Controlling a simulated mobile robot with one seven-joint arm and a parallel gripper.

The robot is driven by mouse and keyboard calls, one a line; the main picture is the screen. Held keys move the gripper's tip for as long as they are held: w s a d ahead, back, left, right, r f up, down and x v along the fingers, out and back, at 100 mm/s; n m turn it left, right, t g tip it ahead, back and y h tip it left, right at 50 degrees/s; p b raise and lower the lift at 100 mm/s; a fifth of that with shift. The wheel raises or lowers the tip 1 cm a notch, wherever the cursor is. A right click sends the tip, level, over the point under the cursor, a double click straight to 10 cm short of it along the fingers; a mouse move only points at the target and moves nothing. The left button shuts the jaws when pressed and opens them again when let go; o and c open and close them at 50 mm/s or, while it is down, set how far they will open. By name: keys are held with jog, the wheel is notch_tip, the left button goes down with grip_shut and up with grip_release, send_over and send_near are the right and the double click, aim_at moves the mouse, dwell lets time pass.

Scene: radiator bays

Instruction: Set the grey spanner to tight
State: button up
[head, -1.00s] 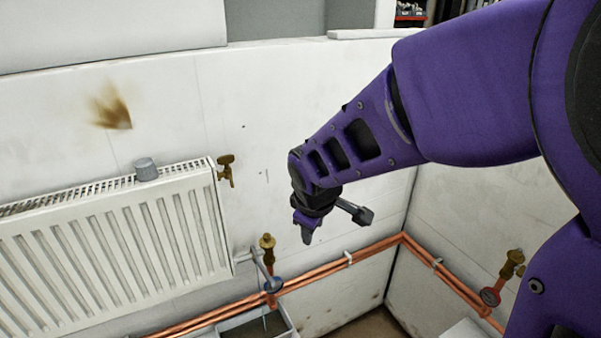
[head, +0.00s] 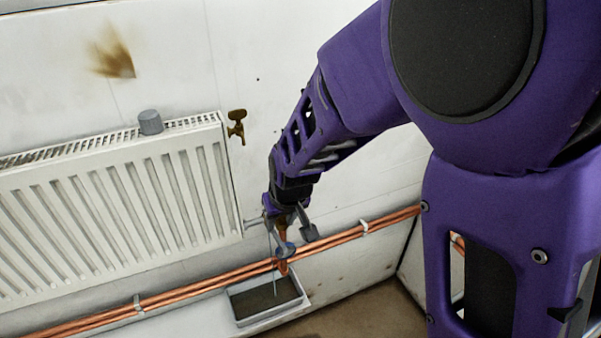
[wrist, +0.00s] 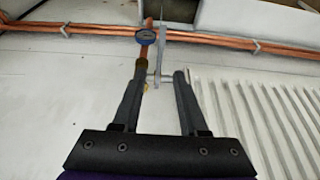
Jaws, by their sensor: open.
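The grey spanner (wrist: 162,52) shows in the wrist view as a slim bar beside the copper riser and a round blue-faced gauge (wrist: 146,37). Its lower end lies between the tips of my gripper (wrist: 160,73). My gripper is open, with one finger on each side; I cannot tell whether either finger touches it. In the head view my gripper (head: 284,222) points down at the valve by the radiator's lower right corner and hides most of it. Only a thin part of the spanner (head: 271,258) shows there, hanging down past the pipes.
Copper pipes (head: 190,293) run along the wall. A grey tray (head: 302,303) sits below the gauge (head: 284,250). Bare floor lies to its right.

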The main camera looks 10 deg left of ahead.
aim_at(277, 236)
jog(key=b+x, duration=0.5)
jog(key=x, duration=0.3)
jog(key=shift+f, duration=0.1)
grip_shut()
dwell(1.3)
